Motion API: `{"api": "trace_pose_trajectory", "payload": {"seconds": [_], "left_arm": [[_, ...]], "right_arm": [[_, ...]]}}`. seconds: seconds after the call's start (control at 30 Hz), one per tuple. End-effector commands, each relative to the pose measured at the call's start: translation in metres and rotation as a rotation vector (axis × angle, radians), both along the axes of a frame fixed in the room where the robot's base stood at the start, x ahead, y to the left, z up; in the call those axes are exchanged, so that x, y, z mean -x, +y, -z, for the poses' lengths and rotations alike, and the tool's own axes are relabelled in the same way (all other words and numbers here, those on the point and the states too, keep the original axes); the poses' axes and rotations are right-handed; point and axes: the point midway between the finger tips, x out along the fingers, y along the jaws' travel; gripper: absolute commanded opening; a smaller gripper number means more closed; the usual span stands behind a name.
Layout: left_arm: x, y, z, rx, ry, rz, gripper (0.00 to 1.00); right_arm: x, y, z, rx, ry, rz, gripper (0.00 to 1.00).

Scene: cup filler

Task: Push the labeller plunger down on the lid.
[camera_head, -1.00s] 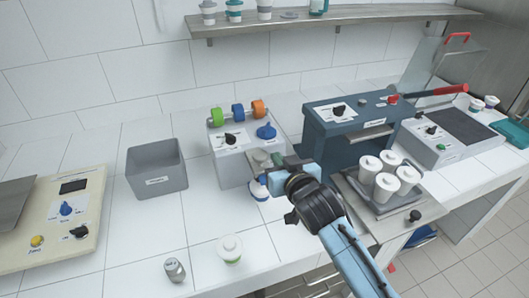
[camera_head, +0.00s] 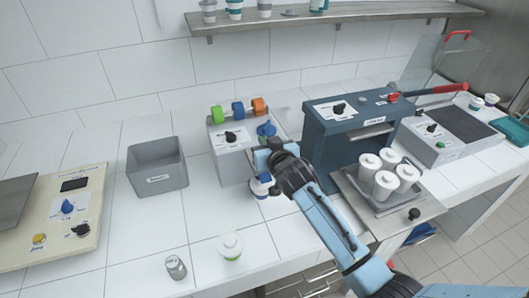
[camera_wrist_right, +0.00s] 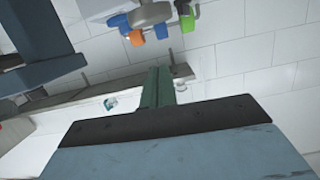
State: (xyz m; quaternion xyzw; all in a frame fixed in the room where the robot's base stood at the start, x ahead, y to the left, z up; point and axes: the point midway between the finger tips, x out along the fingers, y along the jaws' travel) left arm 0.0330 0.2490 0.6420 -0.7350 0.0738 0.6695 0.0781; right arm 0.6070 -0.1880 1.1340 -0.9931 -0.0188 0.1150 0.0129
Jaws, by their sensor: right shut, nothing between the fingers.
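The labeller (camera_head: 230,165) is a light grey box on the counter with green, blue and orange rolls on top and a black knob in front. A blue knob-like part (camera_head: 266,129), which looks like its plunger, stands at its upper right. A white cup with a blue band (camera_head: 260,188) stands below; its lid is mostly hidden by my right gripper. My right gripper (camera_head: 262,158) is in front of the labeller, just below the blue part, shut and empty. In the wrist view its green fingers (camera_wrist_right: 157,88) are together, with the rolls (camera_wrist_right: 160,30) beyond. My left gripper is not in view.
A grey bin (camera_head: 157,168) stands left of the labeller. A dark blue machine (camera_head: 345,135) with a tray of white cups stands close on the right.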

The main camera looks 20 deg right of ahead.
Motion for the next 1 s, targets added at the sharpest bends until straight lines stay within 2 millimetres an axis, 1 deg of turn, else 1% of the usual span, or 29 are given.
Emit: {"api": "trace_pose_trajectory", "payload": {"seconds": [0.03,0.1,0.2,0.37,0.77,1.0], "left_arm": [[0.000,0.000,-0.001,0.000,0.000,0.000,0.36],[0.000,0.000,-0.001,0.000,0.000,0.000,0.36],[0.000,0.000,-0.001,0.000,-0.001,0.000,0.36],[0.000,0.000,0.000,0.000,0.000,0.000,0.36],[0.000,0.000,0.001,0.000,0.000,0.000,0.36],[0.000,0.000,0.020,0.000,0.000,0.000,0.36]], "right_arm": [[-0.001,0.001,0.010,0.000,0.005,0.000,0.00],[0.000,0.001,0.021,-0.001,0.005,0.000,0.00],[0.000,0.001,0.031,-0.001,0.002,0.000,0.00],[0.000,0.001,0.039,0.000,0.001,0.000,0.00],[0.000,0.001,0.043,-0.001,0.000,0.000,0.00],[0.000,0.002,0.068,-0.002,0.003,0.000,0.00]]}}
